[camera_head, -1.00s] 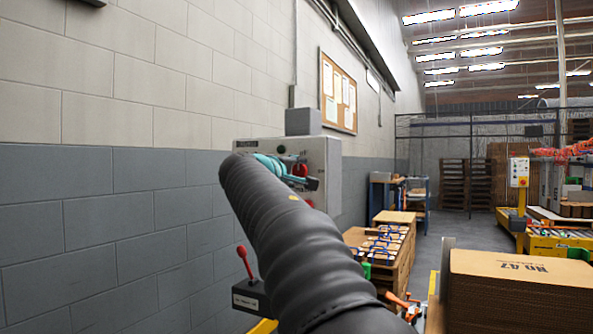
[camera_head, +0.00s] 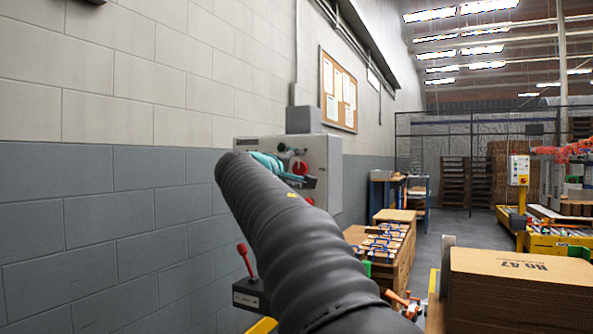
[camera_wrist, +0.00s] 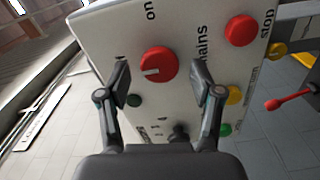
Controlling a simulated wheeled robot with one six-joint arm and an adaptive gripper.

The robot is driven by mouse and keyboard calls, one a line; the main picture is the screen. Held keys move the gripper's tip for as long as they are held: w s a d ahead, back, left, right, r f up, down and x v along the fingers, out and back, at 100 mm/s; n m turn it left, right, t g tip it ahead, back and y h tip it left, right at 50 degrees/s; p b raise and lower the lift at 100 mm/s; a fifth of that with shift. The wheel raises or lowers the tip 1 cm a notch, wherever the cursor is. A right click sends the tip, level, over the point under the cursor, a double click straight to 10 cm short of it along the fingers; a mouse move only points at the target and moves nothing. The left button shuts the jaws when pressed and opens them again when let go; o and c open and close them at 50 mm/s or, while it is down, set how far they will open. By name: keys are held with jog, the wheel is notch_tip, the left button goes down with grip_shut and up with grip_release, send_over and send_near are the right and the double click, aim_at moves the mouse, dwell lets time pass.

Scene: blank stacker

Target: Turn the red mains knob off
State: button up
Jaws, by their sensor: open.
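The red mains knob (camera_wrist: 158,64) is on the white face of the control panel (camera_wrist: 110,30). It is round with a short white mark, and the words "on" and "mains" are printed near it. My gripper (camera_wrist: 163,82) is open, with one finger to each side of the knob in the wrist view and nothing held. I cannot tell whether the fingers touch the knob. In the head view the panel box (camera_head: 332,165) is on the wall, and my gripper (camera_head: 300,180) is in front of its face, partly hidden by my arm.
A second red button (camera_wrist: 240,30) is beside the word "stop", with yellow and green buttons (camera_wrist: 224,130) nearby. A red-knobbed lever (camera_head: 244,250) stands low near the wall.

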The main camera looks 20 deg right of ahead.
jog(key=v, duration=1.1)
jog(key=shift+w+f, duration=0.1)
jog(key=s+a+f+g+y, duration=0.1)
jog(key=s+a+f+y, duration=0.15)
jog(key=f, duration=0.55)
jog(key=s+a+f+g+y, duration=0.1)
jog(key=f+y, duration=0.2)
jog(key=f, duration=0.5)
jog(key=s+a+f+g+y, duration=0.1)
jog(key=f+y, duration=0.1)
jog(key=f, duration=0.6)
jog(key=s+a+f+m+g+y, duration=0.1)
jog(key=s+a+f+m+y, duration=0.1)
jog(key=s+f, duration=0.7)
jog(key=s+a+f+m+g+y, duration=0.1)
jog(key=s+a+f+m+y, duration=0.2)
jog(key=s+f, duration=0.6)
jog(key=s+y, duration=0.1)
jog(key=s, duration=0.7)
jog(key=shift+f+m+y, duration=0.2)
jog(key=shift+m+y, duration=0.1)
jog(key=shift+y, duration=0.05)
jog(key=shift+s, duration=0.1)
